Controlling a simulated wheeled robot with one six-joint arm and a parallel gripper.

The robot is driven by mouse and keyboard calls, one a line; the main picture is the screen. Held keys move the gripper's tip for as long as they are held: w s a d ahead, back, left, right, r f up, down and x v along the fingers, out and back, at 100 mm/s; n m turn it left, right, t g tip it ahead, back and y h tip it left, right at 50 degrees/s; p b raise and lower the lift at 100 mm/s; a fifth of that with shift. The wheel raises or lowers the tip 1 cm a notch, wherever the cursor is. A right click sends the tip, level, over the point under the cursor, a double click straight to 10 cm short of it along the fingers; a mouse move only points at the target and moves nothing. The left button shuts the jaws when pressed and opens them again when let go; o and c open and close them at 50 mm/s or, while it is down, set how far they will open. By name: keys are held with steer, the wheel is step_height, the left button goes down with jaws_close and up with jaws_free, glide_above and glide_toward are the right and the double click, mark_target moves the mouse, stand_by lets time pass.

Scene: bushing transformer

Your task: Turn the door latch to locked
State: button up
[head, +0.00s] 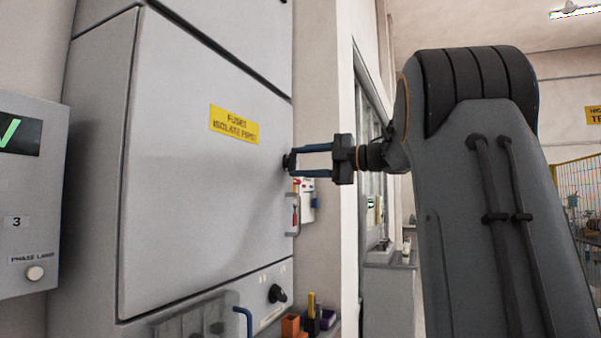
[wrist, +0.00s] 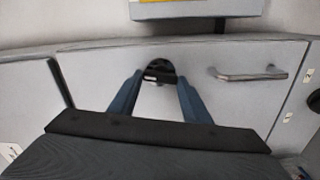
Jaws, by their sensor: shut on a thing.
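The door latch (head: 286,161) is a small dark knob on the right edge of the grey cabinet door (head: 190,190), which looks closed. In the wrist view the latch (wrist: 159,68) shows as a black round piece with a short bar. My gripper (head: 291,162) reaches in from the right, its two blue fingers level and shut on the latch. In the wrist view my gripper (wrist: 161,78) has one finger on each side of the latch. The fingertips partly hide it, and I cannot tell whether it stands at locked.
A metal pull handle (head: 294,212) sits below the latch; it also shows in the wrist view (wrist: 247,76). A black rotary knob (head: 277,294) and a blue hooked handle (head: 244,320) are lower down. Small bins (head: 291,325) stand below right.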

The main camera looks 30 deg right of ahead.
steer(key=shift+f+n+b, duration=0.1)
steer(key=shift+n+b, duration=0.8)
steer(key=shift+n, duration=0.2)
steer(key=o, duration=1)
steer(key=shift+o, duration=0.2)
steer(key=shift+s, duration=0.1)
steer(key=b+v, duration=0.1)
steer(key=v, duration=0.6)
steer(key=shift+s+d, duration=0.25)
